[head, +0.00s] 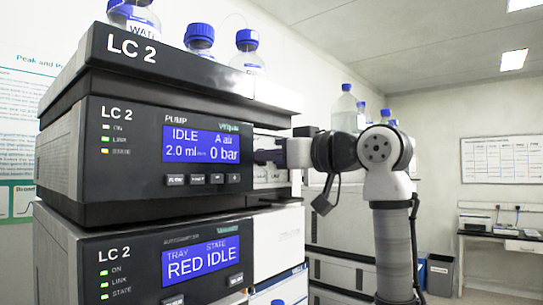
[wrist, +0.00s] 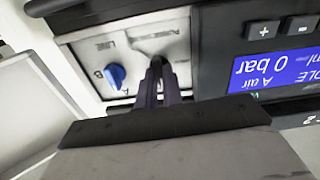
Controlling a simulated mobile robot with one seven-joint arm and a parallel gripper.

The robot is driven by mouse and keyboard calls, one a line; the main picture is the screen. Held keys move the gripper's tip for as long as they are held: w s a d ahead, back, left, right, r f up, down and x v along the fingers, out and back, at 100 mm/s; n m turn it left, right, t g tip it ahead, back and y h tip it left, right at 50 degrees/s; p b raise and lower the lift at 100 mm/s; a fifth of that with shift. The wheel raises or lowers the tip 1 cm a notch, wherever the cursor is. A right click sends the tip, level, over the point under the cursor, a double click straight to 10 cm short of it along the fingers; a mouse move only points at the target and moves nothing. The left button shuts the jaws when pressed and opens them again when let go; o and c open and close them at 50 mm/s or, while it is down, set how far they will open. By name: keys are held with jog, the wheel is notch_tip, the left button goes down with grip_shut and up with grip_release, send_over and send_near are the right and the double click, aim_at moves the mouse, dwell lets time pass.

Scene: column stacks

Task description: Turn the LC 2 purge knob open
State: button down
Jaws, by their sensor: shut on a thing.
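The LC 2 pump module (head: 130,150) is in the middle of the stack in the head view; its screen reads IDLE, 2.0 ml and 0 bar. My gripper (wrist: 157,72) reaches a bare metal panel (wrist: 80,45) beside the pump's screen. Its fingers are shut on a small dark knob (wrist: 157,60), apparently the purge knob, mostly hidden between the fingertips. How far the knob is turned cannot be told. A blue knob (wrist: 115,76) sits on the same panel, apart from my fingers. In the head view my gripper (head: 262,157) reaches in from the right.
The autosampler module (head: 130,250) is directly below and a top tray (head: 150,60) with blue-capped bottles (head: 200,38) is above. Pump buttons (wrist: 263,30) and the screen (wrist: 272,75) lie close to my fingers. Open room is to the right.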

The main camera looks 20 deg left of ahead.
jog(key=n, duration=0.3)
jog(key=shift+n, duration=0.3)
jog(key=shift+s+f+n, duration=0.1)
jog(key=shift+n, duration=2.75)
jog(key=shift+s+f+n, duration=0.1)
jog(key=shift+n, duration=3.05)
jog(key=c, duration=1.5)
grip_release()
jog(key=shift+c, duration=0.2)
